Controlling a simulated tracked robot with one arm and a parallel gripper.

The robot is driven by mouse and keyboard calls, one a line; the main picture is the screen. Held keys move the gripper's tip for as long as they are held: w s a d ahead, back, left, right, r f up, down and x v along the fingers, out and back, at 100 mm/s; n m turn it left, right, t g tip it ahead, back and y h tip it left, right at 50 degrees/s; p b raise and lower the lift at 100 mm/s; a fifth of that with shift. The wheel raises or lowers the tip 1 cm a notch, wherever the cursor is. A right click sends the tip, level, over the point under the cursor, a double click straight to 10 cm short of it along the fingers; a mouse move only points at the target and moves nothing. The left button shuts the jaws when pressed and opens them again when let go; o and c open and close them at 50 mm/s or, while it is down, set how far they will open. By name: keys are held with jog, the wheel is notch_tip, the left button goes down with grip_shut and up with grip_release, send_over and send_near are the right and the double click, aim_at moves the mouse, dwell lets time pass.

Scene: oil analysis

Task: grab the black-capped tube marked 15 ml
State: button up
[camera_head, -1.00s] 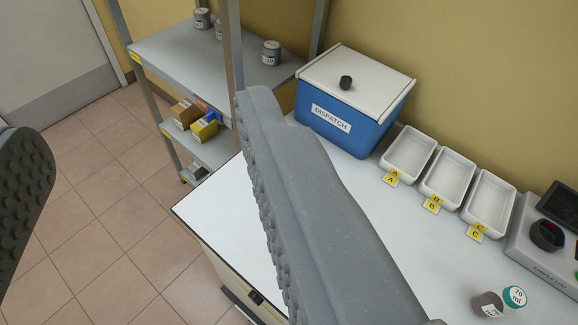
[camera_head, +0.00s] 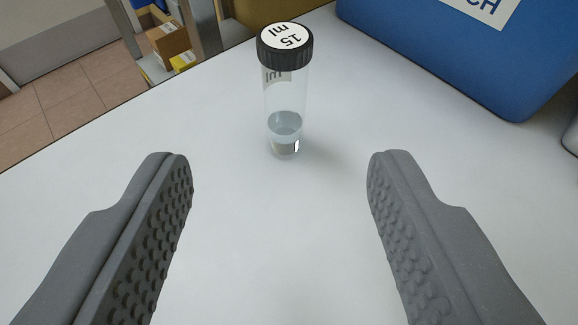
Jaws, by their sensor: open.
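The black-capped tube (camera_head: 285,95) stands upright on the white tabletop. Its cap has a white top marked "15 ml", and the clear body holds a little pale liquid at the bottom. My gripper (camera_head: 279,165) is open and empty, with one finger at the left and one at the right. The tube stands ahead of the fingertips, between them in the picture and a little left of centre. Neither finger touches it.
The blue DISPATCH box (camera_head: 450,45) stands at the back right, behind the tube. The white tabletop (camera_head: 270,230) is clear around the tube. Its edge runs along the left, with tiled floor and a shelf holding boxes (camera_head: 168,38) beyond.

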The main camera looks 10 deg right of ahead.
aim_at(286, 77)
jog(key=b+x, duration=0.1)
jog(key=x, duration=0.7)
jog(key=shift+w+f, duration=0.1)
jog(key=shift+f, duration=0.15)
jog(key=shift+w+d+f+b, duration=0.15)
jog(key=shift+w+d, duration=0.05)
jog(key=shift+w, duration=0.85)
jog(key=shift+w+d+f+b, duration=0.15)
jog(key=shift+w+d, duration=0.05)
jog(key=shift+w, duration=0.85)
jog(key=shift+w+f, duration=0.3)
jog(key=shift+w, duration=0.35)
jog(key=shift+c, duration=0.3)
jog(key=c, duration=1)
